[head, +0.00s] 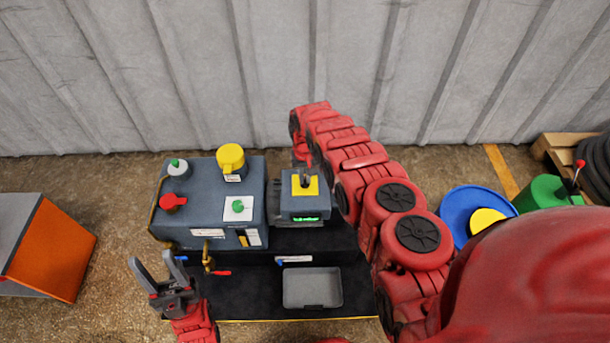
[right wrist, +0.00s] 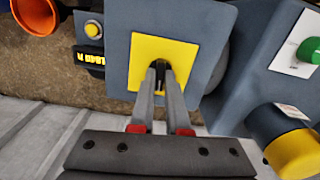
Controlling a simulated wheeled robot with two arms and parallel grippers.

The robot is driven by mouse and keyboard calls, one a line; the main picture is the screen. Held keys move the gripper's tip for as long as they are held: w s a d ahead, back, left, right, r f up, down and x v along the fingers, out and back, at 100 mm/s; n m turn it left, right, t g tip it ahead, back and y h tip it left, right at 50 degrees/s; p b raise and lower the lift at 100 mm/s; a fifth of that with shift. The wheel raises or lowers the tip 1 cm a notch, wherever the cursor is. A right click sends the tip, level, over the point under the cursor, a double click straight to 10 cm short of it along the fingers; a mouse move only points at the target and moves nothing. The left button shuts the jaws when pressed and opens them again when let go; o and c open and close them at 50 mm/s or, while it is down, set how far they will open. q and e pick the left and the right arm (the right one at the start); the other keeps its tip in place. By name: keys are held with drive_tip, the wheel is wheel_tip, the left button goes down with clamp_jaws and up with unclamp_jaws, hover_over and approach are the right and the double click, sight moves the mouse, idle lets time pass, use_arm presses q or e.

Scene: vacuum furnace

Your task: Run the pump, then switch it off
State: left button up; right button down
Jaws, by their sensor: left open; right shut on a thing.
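A small grey box (head: 305,205) with a yellow plate (head: 313,188) on top stands at the middle of the black bench. A lit green display (head: 306,219) is on its front. My right gripper (head: 307,175) reaches down onto the yellow plate. In the right wrist view its fingertips (right wrist: 160,72) are shut around a small dark lever on the yellow plate (right wrist: 185,52); the fingers hide most of the lever. That view also shows a dark panel with yellow characters (right wrist: 92,58) and a yellow button (right wrist: 93,30). My left gripper (head: 153,262) is open and empty at the bench's front left.
A larger grey unit (head: 200,215) left of the small box carries a red knob (head: 172,202), a green knob (head: 238,206) and a yellow cap (head: 230,157). A grey tray (head: 290,290) lies in front. An orange-sided box (head: 55,250) stands far left; a blue drum (head: 455,208) stands right.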

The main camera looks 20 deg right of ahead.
sight(305, 180)
drive_tip(key=n, duration=0.4)
drive_tip(key=shift+n, duration=0.3)
idle(0.4)
drive_tip(key=c, duration=0.9)
unclamp_jaws()
drive_tip(key=shift+r+p, duration=0.35)
drive_tip(key=shift+r, duration=0.1)
wheel_tip(305, 180, up, 17)
drive_tip(key=p, duration=0.2)
drive_tip(key=shift+f, duration=0.2)
drive_tip(key=shift+w+f, duration=0.1)
